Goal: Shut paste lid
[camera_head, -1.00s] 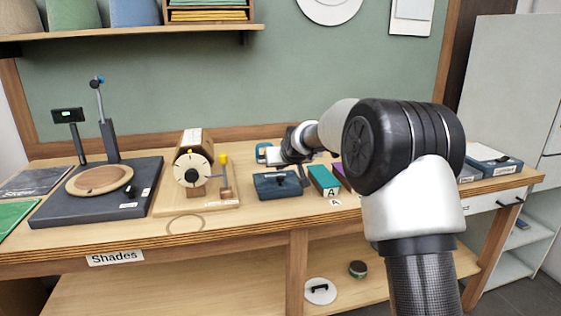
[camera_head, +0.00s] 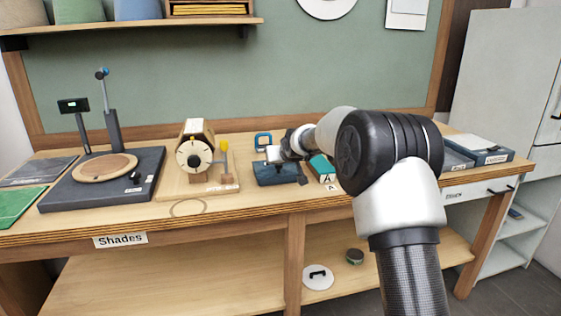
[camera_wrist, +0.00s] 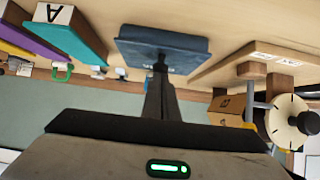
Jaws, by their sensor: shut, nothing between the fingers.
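A dark blue box (camera_head: 277,174) stands on the bench right of the wooden drum stand. It may be the paste box, but I see no paste label on it, and I cannot tell whether its lid is open. It also shows at the top of the wrist view (camera_wrist: 160,45). My gripper (camera_wrist: 160,64) is shut and empty, its dark fingertips overlapping the box's near edge in the wrist view. I cannot tell whether they touch it.
A teal box (camera_head: 322,169) marked A stands just right, partly behind my arm; a purple one (camera_wrist: 25,42) is beside it. The wooden drum stand (camera_head: 195,160) is left. A white disc with a black handle (camera_head: 318,277) and a small round tin (camera_head: 354,257) sit on the lower shelf.

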